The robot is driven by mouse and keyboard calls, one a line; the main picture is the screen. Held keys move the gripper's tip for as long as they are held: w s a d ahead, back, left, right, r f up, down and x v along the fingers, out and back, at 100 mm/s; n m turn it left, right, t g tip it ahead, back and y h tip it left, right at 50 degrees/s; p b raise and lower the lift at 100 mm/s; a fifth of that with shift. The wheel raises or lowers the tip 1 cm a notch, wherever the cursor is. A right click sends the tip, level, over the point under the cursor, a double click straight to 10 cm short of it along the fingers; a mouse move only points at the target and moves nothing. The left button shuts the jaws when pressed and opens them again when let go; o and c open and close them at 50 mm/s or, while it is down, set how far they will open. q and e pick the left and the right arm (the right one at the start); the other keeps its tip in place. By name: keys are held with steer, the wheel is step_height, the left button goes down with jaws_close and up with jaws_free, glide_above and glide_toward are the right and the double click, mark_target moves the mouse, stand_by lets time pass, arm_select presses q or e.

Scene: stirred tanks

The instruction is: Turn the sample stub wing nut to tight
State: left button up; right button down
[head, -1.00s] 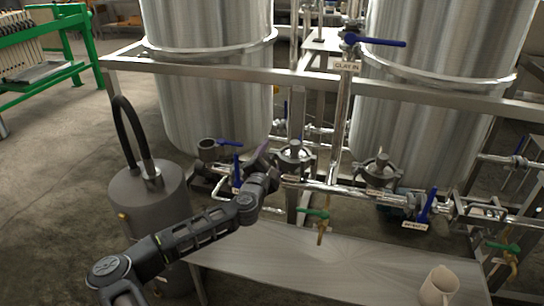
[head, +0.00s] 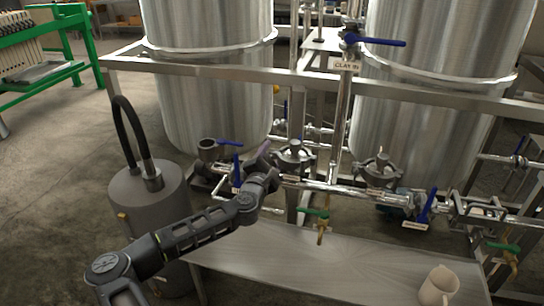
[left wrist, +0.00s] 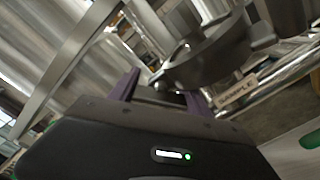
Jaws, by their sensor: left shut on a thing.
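The sample stub's clamp (head: 294,157) is a dark grey ring fitting on the pipe run between the two tanks. In the left wrist view the clamp (left wrist: 210,58) is large and close, beside a tag reading SAMPLE (left wrist: 238,91). My left gripper (head: 265,153) is at the clamp's left side. In the left wrist view its purple fingers (left wrist: 162,88) stand on either side of a small dark part by the clamp, and are shut on it. This fits the wing nut, but its wings and angle are mostly hidden. My right gripper is not in view.
A second similar clamp (head: 377,167) is to the right. Blue-handled valves (head: 427,207) and a green-handled tap (head: 316,212) are close by. A steel bench (head: 350,265) with a beige jug (head: 438,287) is in front. A grey canister (head: 145,200) stands at left.

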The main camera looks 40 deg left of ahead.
arm_select(q)
steer(key=m, duration=0.3)
steer(key=shift+m+b, duration=0.4)
steer(key=shift+m, duration=1.6)
steer(key=o, duration=1.1)
steer(key=v, duration=0.8)
steer(key=shift+w, duration=0.1)
steer(key=shift+f, duration=0.1)
